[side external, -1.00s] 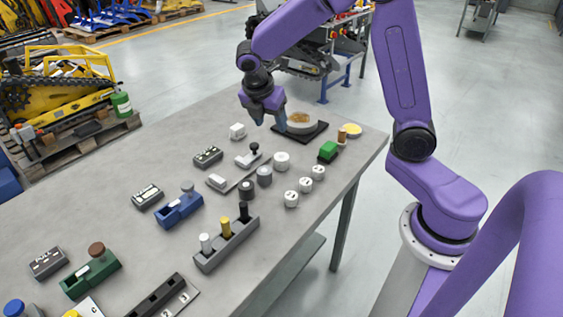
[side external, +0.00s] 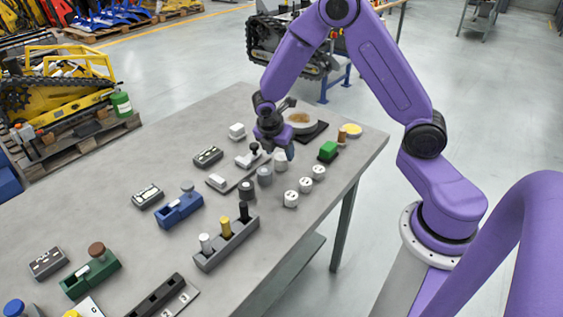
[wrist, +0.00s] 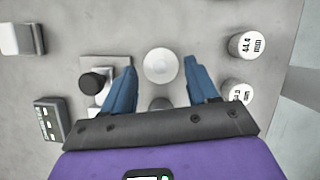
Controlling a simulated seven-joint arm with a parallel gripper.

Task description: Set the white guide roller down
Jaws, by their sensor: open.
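The white guide roller (wrist: 161,65) stands upright on the table. In the wrist view its round top shows between my gripper's two blue fingers, with a gap on each side. In the side view the roller (side external: 280,165) is partly hidden by my gripper (side external: 277,151), which is low over it and points down. My gripper (wrist: 160,72) is open and holds nothing. I cannot tell exactly how high the fingertips are above the table.
A grey cylinder (side external: 264,176) stands close beside the roller. A plate with a black-knobbed lever (wrist: 94,83) is left of the fingers in the wrist view. White labelled cylinders (wrist: 247,45) stand to the right. A black base with a white dish (side external: 299,119) is behind.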

